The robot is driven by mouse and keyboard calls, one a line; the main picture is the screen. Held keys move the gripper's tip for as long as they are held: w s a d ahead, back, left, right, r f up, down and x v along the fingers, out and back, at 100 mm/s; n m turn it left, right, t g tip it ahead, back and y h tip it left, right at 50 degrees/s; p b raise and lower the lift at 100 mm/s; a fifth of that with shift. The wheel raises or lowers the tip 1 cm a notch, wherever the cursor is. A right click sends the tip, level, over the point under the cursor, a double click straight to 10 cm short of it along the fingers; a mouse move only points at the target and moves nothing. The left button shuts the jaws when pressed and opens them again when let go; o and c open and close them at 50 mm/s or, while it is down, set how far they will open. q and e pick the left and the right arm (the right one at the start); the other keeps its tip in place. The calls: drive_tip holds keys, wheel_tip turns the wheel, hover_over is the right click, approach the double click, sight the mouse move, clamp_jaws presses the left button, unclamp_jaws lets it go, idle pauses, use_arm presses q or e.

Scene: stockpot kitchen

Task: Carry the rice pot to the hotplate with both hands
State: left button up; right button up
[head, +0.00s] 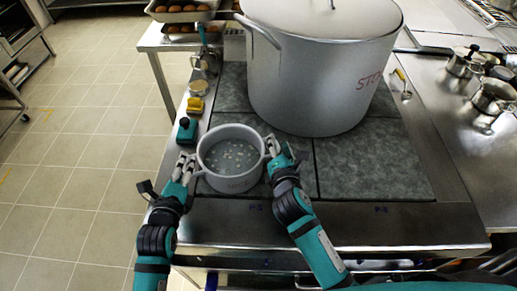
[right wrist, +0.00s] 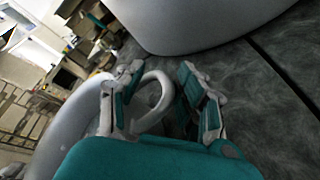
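The rice pot (head: 231,183) is a small light-grey pot with whitish grains in cloudy liquid. It stands upright on the front left plate of the dark stone-like hotplate (head: 365,172). My right gripper (head: 280,149) is at the pot's right handle. In the right wrist view its fingers (right wrist: 158,88) are parted, with the looped handle (right wrist: 160,99) between them and a gap on the right side. My left gripper (head: 186,165) is at the pot's left side by the other handle, its fingers looking slightly parted. That handle is mostly hidden by the fingers.
A large stockpot (head: 318,75) stands close behind the rice pot. A green-topped shaker (head: 187,130) and a yellow item (head: 195,104) stand on the left steel edge. Saucepans (head: 494,97) are on the right counter. Open tiled floor (head: 85,150) lies to the left.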

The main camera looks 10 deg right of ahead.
drive_tip(key=shift+s, duration=0.1)
use_arm(q)
drive_tip(key=v, duration=1)
use_arm(e)
drive_tip(key=v, duration=1.2)
use_arm(q)
drive_tip(key=shift+s+r, duration=0.1)
drive_tip(key=shift+s, duration=0.05)
